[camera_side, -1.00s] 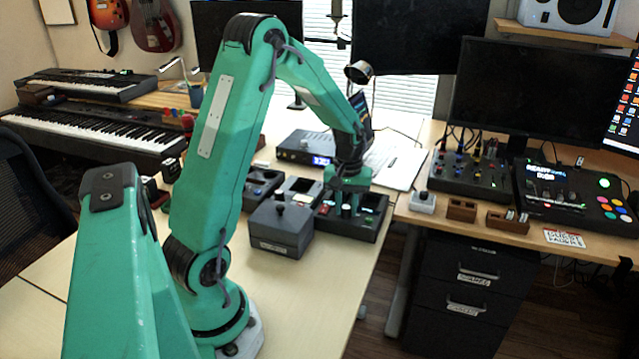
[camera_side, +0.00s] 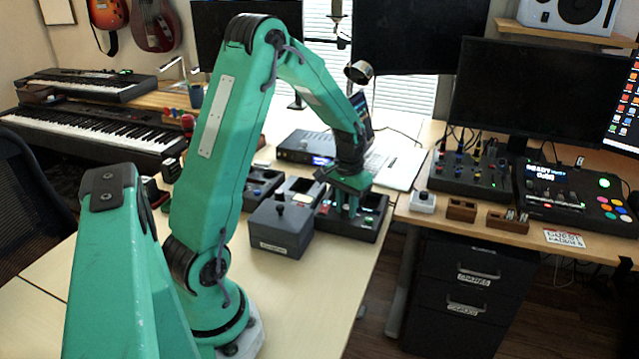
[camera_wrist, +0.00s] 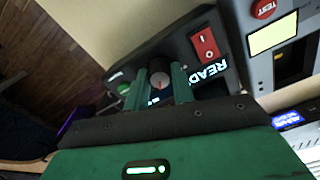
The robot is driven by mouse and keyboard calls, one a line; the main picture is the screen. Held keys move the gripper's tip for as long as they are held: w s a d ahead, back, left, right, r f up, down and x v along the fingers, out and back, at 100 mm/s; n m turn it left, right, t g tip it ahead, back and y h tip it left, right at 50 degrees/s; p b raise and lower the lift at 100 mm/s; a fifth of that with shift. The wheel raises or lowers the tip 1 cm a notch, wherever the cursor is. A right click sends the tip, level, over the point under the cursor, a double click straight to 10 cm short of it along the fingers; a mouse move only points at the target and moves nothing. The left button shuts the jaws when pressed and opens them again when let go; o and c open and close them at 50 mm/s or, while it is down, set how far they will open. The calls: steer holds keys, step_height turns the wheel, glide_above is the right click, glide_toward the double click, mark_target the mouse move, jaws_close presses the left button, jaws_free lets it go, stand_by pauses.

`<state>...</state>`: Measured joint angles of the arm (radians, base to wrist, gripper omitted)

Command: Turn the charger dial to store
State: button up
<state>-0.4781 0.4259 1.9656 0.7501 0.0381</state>
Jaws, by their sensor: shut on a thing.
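The charger is a dark box (camera_side: 376,231) on the wooden desk, under my gripper. In the wrist view the charger (camera_wrist: 130,68) carries a round dial (camera_wrist: 160,79) with a red pointer line. My gripper (camera_wrist: 161,83) is shut on the dial, with one green finger on each side of it. In the side view my gripper (camera_side: 353,208) reaches straight down to the charger and its fingers hide the dial. A lit display reading READY (camera_wrist: 208,72) is beside the dial. The dial's position labels cannot be read.
A red rocker switch (camera_wrist: 204,43) and a green button (camera_wrist: 123,88) sit close to the dial. The front desk is clear.

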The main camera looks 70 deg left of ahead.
mark_target(346, 207)
steer(key=shift+s+a+m, duration=0.1)
steer(key=shift+m, duration=1.4)
steer(key=o, duration=1)
steer(key=shift+r, duration=3.85)
steer(key=shift+r, duration=0.1)
